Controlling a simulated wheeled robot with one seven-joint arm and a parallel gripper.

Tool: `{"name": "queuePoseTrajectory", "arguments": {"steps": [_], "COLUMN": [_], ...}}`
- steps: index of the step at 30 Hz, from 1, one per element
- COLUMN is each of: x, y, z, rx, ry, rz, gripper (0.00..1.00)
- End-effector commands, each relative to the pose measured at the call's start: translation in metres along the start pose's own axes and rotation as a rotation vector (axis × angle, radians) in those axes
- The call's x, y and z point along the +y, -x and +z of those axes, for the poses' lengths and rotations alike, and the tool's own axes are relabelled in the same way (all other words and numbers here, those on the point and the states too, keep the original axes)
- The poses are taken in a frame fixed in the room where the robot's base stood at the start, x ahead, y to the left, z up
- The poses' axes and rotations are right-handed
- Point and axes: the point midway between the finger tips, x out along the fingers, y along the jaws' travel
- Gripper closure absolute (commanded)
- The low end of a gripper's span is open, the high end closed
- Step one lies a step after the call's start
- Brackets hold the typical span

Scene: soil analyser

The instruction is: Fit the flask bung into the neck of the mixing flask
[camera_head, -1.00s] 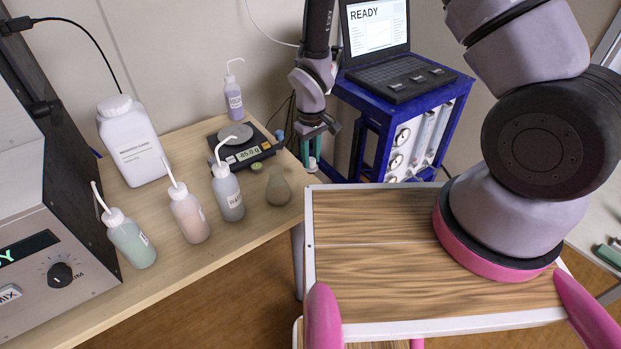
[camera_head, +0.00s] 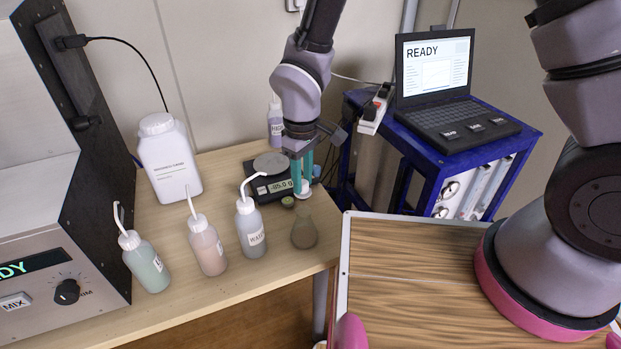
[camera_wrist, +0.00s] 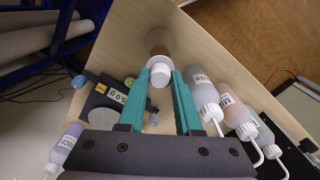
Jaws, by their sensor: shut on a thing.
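My gripper (camera_head: 302,181) points down over the right end of the bench with its teal fingers shut on the white flask bung (camera_head: 305,193). In the wrist view the bung (camera_wrist: 160,72) sits between the fingertips, with a wide pale rim and a narrower end. The mixing flask (camera_head: 304,233) is a small brownish, see-through vessel standing upright near the bench's front right corner. In the head view it is below and nearer than the bung. In the wrist view the flask (camera_wrist: 158,50) shows just beyond the bung, partly hidden by it. The bung looks apart from the neck.
Several wash bottles, including a grey one (camera_head: 251,232), line the bench to the left. A wooden-topped table (camera_head: 420,290) is at the right.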

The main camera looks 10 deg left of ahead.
Motion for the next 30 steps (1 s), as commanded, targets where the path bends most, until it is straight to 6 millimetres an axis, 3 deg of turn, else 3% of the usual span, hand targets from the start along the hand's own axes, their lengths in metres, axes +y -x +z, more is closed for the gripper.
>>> {"name": "queuePoseTrajectory", "arguments": {"steps": [8,21,30], "x": [0.000,0.001,0.001], "y": [-0.006,-0.040,-0.043], "z": [0.001,0.000,0.000], "rx": [-0.001,-0.001,0.000], "ry": [-0.001,0.000,-0.001], "rz": [0.000,0.000,0.000], "gripper": [1.00,1.00,1.00]}}
